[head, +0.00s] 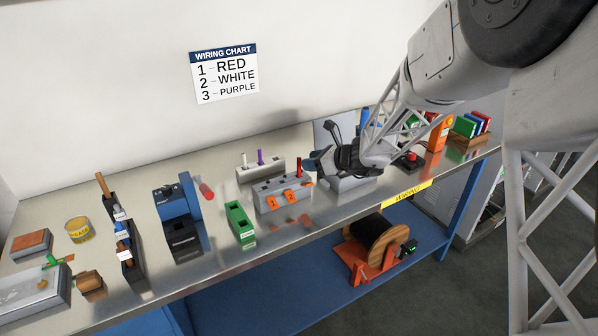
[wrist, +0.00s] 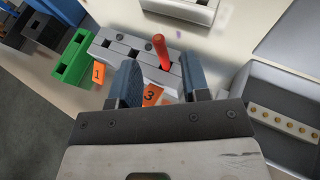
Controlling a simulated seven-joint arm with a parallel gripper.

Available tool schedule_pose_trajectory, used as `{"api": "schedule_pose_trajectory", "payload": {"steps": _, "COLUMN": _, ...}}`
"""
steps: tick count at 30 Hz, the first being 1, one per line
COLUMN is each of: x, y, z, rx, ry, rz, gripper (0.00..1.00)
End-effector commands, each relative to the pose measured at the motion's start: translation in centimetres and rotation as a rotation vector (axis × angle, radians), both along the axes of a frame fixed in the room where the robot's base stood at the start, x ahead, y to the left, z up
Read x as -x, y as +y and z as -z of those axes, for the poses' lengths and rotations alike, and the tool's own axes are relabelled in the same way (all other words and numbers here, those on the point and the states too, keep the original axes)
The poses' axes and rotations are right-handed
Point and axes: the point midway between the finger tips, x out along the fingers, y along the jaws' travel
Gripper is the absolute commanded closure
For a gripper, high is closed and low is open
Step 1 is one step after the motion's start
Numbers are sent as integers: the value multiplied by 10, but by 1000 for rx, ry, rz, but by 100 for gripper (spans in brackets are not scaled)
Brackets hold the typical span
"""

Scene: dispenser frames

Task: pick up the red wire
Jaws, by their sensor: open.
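The red wire (head: 299,167) stands upright in the right end of a grey slotted block (head: 262,189). In the wrist view the red wire (wrist: 160,48) rises from the slot by the orange 3 tag (wrist: 152,94). My gripper (head: 317,166) is just right of the wire in the head view. In the wrist view my gripper (wrist: 160,80) is open, its two blue-grey fingers apart. The wire shows beyond the gap between them, and nothing is held. The grey block (wrist: 125,50) also shows there. The wire's lower end is hidden in the slot.
A green block (head: 240,222) stands left of the slotted block. A grey box with a row of brass contacts (wrist: 283,120) is close to the right finger. The wall has a wiring chart (head: 224,73).

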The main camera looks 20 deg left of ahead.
Motion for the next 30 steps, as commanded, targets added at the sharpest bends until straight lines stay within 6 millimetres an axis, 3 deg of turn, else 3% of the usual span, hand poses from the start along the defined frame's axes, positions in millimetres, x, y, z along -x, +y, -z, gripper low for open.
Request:
{"api": "schedule_pose_trajectory", "payload": {"steps": 18, "x": -12, "y": 44, "z": 20, "rx": 0, "ry": 0, "rz": -1, "gripper": 57}}
{"api": "schedule_pose_trajectory", "payload": {"steps": 30, "x": -13, "y": 46, "z": 21, "rx": 0, "ry": 0, "rz": 0, "gripper": 57}}
